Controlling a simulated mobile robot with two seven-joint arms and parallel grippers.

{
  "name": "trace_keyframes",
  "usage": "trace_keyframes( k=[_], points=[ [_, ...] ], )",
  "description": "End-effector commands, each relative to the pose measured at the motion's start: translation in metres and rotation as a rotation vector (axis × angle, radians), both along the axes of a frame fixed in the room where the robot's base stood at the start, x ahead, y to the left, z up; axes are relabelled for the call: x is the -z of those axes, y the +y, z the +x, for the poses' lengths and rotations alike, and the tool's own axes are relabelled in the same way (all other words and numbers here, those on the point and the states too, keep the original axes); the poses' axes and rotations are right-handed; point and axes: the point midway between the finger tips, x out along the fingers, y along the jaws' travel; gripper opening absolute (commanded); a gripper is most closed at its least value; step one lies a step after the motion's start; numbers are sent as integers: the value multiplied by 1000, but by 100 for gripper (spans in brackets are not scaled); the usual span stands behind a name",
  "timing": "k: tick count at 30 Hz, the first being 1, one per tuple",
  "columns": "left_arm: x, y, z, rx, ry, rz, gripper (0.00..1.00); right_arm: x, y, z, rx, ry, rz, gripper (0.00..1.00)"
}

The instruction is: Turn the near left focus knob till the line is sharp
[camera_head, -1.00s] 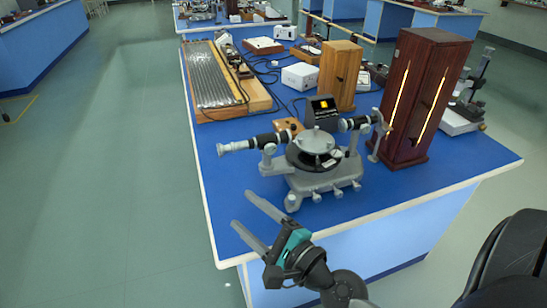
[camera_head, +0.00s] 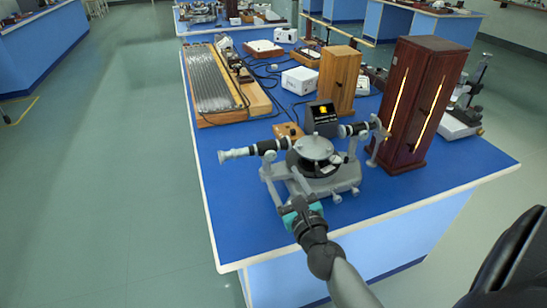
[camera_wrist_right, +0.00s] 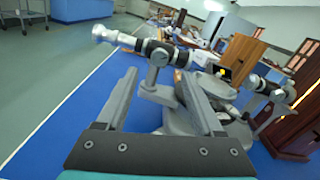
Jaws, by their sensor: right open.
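The grey spectrometer (camera_head: 318,160) stands near the front of the blue bench, with its round table in the middle. Its left telescope tube (camera_head: 252,149) is black and silver and points left. In the right wrist view the tube (camera_wrist_right: 128,41) crosses ahead of my fingers, with a small round knob-like part (camera_wrist_right: 160,57) on its side above the post. My right gripper (camera_head: 283,179) is open in front of the tube's support. In the wrist view its two fingers (camera_wrist_right: 158,78) straddle the post below the tube, apart from the knob. A small dark screen (camera_head: 324,118) shows a tiny orange patch.
A tall dark wooden box (camera_head: 419,103) with bright slits stands right of the spectrometer. A light wooden box (camera_head: 339,80) and a white box (camera_head: 299,80) stand behind. A ribbed board (camera_head: 213,78) lies at the back left. The bench's front left corner is clear.

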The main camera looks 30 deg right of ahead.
Motion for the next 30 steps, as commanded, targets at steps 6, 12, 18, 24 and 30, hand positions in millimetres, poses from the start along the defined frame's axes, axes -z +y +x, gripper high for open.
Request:
trace_keyframes(
  k=[6, 12, 18, 24, 30],
  points=[
    [-3, 0, 0, 0, 0, 0, 52, -1, -8, 36, -1, -1, -3, 69],
    [-1, 0, 0, 0, 0, 0, 52, 0, -14, 61, -2, -1, -2, 69],
    [-1, 0, 0, 0, 0, 0, 52, 0, -17, 73, -2, 0, -1, 69],
    [0, 0, 0, 0, 0, 0, 52, 0, -18, 75, -2, 1, -1, 69],
    [-1, 0, 0, 0, 0, 0, 52, 0, -18, 75, -2, 1, -1, 62]
  ],
)
